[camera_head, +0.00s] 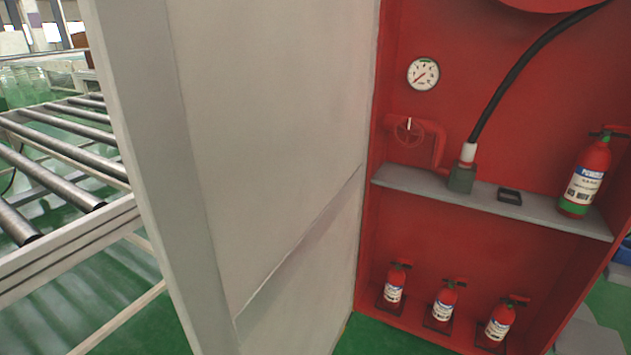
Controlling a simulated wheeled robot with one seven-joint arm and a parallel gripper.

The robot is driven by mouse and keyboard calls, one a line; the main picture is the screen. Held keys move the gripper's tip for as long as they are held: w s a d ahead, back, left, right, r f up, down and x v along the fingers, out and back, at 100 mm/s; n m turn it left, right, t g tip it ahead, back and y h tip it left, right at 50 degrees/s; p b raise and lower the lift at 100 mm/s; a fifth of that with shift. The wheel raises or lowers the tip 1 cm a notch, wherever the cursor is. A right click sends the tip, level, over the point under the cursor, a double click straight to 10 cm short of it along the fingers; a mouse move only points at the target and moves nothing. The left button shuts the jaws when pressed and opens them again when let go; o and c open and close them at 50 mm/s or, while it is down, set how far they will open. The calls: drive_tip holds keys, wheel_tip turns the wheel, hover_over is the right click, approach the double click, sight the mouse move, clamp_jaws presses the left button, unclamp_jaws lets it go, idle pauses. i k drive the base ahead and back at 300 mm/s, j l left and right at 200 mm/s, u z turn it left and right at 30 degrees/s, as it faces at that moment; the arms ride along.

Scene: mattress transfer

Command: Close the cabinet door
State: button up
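The cabinet (480,255) is red inside and fills the right half of the view. Its door (270,120), a large pale grey-white panel, stands wide open on the left side of the cabinet. The door's near edge (150,170) faces me. The cabinet's inside is exposed. My gripper is not in view, so its state and its place relative to the door are hidden.
A grey shelf (540,214) holds a fire extinguisher (584,180) and a hose fitting (461,178). Several small extinguishers, one here (445,303), stand below. A roller conveyor (60,185) lies left of the door. Green floor (375,338) shows in front.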

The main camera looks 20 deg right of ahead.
sight(241, 128)
drive_tip(key=i+j+z, duration=0.3)
drive_tip(key=j, duration=0.45)
drive_tip(key=j+z, duration=0.3)
drive_tip(key=j, duration=0.4)
drive_tip(key=j+z, duration=0.35)
drive_tip(key=j, duration=0.5)
drive_tip(key=i+j, duration=0.1)
drive_tip(key=j, duration=0.2)
drive_tip(key=j+u, duration=0.1)
drive_tip(key=j, duration=0.2)
drive_tip(key=j+u, duration=0.2)
drive_tip(key=j, duration=0.25)
drive_tip(key=i+j+u, duration=0.25)
drive_tip(key=j, duration=0.2)
drive_tip(key=k+j, duration=0.05)
drive_tip(key=k, duration=0.05)
